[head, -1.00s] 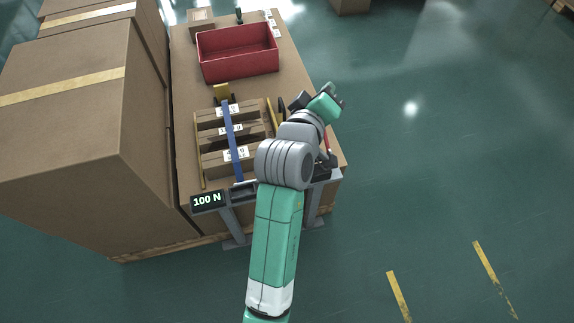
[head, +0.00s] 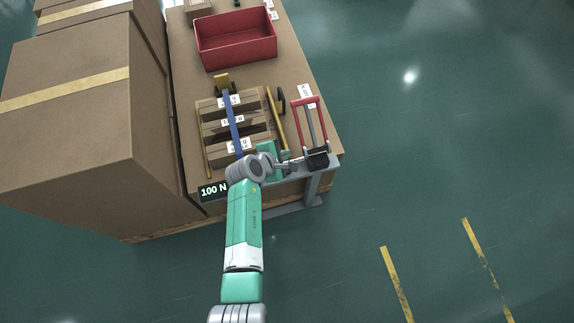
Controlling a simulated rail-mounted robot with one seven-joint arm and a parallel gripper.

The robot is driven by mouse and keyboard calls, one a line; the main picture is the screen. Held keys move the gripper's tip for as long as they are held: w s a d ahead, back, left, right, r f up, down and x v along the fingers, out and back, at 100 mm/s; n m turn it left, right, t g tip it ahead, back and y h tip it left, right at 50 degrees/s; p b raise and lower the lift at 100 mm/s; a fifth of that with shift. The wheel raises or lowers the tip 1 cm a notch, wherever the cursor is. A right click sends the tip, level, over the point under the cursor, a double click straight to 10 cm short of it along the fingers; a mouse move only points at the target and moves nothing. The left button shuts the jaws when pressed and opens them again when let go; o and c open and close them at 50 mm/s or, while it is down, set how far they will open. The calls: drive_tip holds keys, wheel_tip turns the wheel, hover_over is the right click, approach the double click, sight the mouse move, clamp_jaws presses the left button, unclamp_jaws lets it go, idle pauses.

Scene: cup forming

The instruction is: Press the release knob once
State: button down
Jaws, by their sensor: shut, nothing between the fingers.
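My gripper (head: 284,164) is low at the front edge of the bench, just right of my grey wrist joint. Its fingers are small and partly hidden here; it is shut and empty. It points right, toward a black block (head: 318,160) at the foot of a red-framed handle (head: 296,124); whether it touches anything there I cannot tell. I cannot make out the release knob for certain; my wrist and hand cover part of the front rail. A display (head: 212,191) at the front left reads 100 N.
A blue strap (head: 233,130) runs over several cardboard pieces (head: 210,104). A yellow rod (head: 272,108) stands right of them. A red bin (head: 236,55) sits behind. Large cartons (head: 70,140) block the left. The floor at right is clear.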

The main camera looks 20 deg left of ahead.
drive_tip(key=shift+f, duration=0.1)
wheel_tip(320, 180, down, 9)
drive_tip(key=b, duration=0.8)
drive_tip(key=shift+r, duration=0.2)
drive_tip(key=shift+f, duration=0.1)
idle(1.4)
drive_tip(key=shift+f+b, duration=0.3)
drive_tip(key=shift+b, duration=0.1)
drive_tip(key=shift+f+b, duration=0.65)
drive_tip(key=shift+f, duration=0.2)
idle(0.6)
drive_tip(key=shift+r, duration=0.15)
drive_tip(key=shift+r+p, duration=1.1)
drive_tip(key=shift+p, duration=0.15)
